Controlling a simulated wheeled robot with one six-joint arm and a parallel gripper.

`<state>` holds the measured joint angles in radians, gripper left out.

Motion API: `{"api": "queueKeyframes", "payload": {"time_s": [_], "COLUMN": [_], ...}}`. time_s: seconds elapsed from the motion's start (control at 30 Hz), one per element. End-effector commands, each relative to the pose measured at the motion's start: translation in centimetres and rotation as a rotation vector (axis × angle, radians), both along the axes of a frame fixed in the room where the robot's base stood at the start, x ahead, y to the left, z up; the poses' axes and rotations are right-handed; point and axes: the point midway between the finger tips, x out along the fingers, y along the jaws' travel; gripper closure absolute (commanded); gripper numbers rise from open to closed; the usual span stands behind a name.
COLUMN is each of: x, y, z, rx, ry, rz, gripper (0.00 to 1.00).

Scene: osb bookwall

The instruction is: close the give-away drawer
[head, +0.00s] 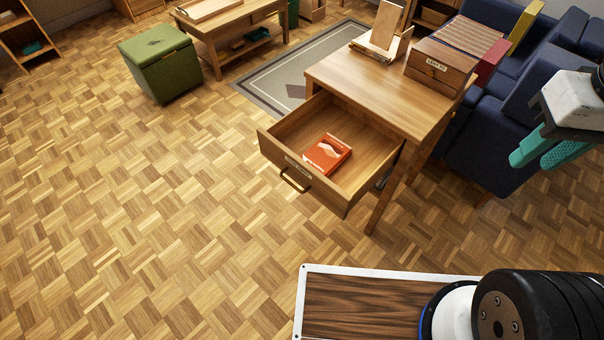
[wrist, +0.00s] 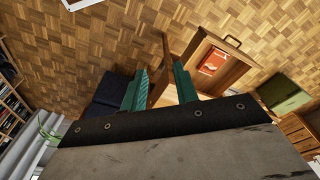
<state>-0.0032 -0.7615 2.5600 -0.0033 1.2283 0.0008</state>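The give-away drawer (head: 331,160) is pulled well out of the wooden side table (head: 375,82), with a bar handle (head: 295,181) and a small label on its front. An orange-red book (head: 327,154) lies flat inside it. The drawer also shows in the wrist view (wrist: 228,70), with its handle (wrist: 233,41) at the top. My gripper (head: 545,150) is at the right edge of the head view, over the blue sofa and apart from the drawer. Its teal fingers show spread with nothing between them in the wrist view (wrist: 158,88).
A small labelled wooden box (head: 441,68) and a wooden stand (head: 384,38) are on the table. A blue sofa (head: 488,145) stands right of it. A green ottoman (head: 158,62) and a grey rug (head: 290,72) lie beyond. The parquet floor (head: 150,220) in front of the drawer is clear.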

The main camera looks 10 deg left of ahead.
Motion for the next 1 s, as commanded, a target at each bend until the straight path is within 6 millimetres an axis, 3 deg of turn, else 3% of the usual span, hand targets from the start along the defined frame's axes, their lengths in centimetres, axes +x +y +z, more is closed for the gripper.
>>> {"api": "queueKeyframes", "payload": {"time_s": [0.03,0.1,0.27,0.57,0.77,1.0], "x": [0.0,0.2,1.1,3.9,5.3,5.7], "y": [0.3,1.0,4.1,10.2,14.8,21.0], "z": [0.0,-0.5,-2.8,-8.1,-12.5,-19.1], "rx": [0.000,0.000,-0.023,-0.246,-0.457,-0.744], "ry": [0.001,0.026,0.162,0.398,0.501,0.576], "rz": [0.017,0.055,0.211,0.602,0.890,1.261], "gripper": [0.85,1.00,1.00,1.00,1.00,1.00]}}
